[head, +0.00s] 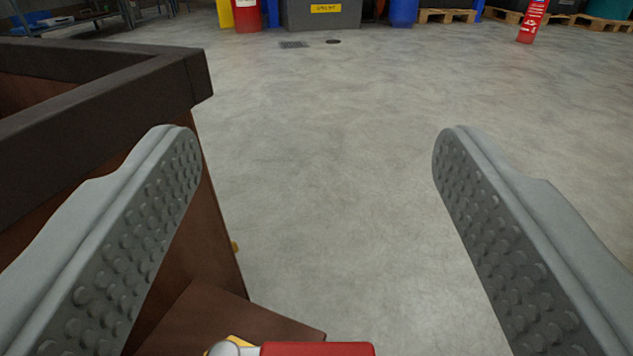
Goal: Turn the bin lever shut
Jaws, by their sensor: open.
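My gripper (317,140) is open and empty, its two grey, studded fingers wide apart over bare floor. A brown bin (185,250) with a thick dark rim (95,90) fills the left side, partly behind the left finger. A red bar (318,349), which looks like the bin lever, shows at the bottom edge, low between the fingers and not touched by the fingertips. A rounded grey end (232,348) with a bit of yellow sits at its left. Most of the lever is cut off by the frame, so its angle cannot be told.
A brown ledge (225,318) juts from the bin's lower part. The concrete floor (330,200) ahead and right is clear. Far back stand a grey box with a yellow label (322,14), a blue drum (403,12), pallets (450,15) and a red extinguisher (532,20).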

